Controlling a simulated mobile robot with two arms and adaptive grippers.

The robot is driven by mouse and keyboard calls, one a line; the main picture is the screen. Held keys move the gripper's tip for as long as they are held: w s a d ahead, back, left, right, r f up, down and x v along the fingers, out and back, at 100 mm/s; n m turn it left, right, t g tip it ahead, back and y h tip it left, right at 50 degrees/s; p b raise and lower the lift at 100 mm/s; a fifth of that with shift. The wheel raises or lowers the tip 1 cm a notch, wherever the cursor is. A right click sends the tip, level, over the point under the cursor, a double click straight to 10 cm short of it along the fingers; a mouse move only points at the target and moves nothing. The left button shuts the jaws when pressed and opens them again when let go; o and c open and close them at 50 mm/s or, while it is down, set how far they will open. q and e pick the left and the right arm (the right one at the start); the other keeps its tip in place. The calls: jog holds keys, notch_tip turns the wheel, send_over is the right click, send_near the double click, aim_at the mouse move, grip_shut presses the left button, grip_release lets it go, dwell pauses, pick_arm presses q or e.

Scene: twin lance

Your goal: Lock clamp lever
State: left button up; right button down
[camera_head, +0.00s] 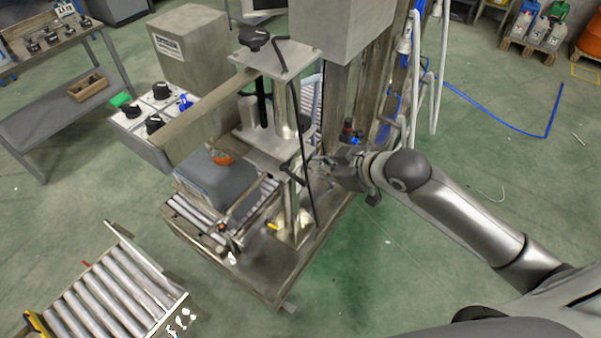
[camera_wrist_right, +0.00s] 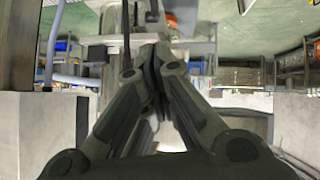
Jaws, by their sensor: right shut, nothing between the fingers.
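The filling machine's upright post (camera_head: 292,205) stands at the middle of the head view. A small dark clamp lever (camera_head: 291,168) sits on its carriage plate (camera_head: 270,143); a similar dark lever (camera_head: 280,57) is on the upper plate. My right gripper (camera_head: 322,160) comes in from the right beside the post, at about the height of the lower lever. Its fingers are shut and empty; they also show closed in the right wrist view (camera_wrist_right: 157,58). I cannot tell whether the fingertips touch the lever. In the wrist view the fingers cover part of the machine. My left gripper is not in view.
A grey jerrycan (camera_head: 213,185) stands on the rollers below the carriage. A black knob (camera_head: 254,38) tops the machine. White hoses (camera_head: 437,80) hang behind my right arm. A roller conveyor (camera_head: 115,292) is at lower left. Green floor (camera_head: 400,275) is clear at front right.

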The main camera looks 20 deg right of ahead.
jog(key=p, duration=0.2)
send_near(289, 173)
jog(key=w+a+r, duration=0.1)
jog(key=w+a, duration=0.1)
jog(key=shift+w+d+f, duration=0.1)
jog(key=shift+w+f, duration=0.15)
jog(key=shift+f, duration=0.7)
jog(key=shift+w+d+f, duration=0.1)
jog(key=shift+w+f, duration=0.15)
jog(key=shift+f, duration=0.7)
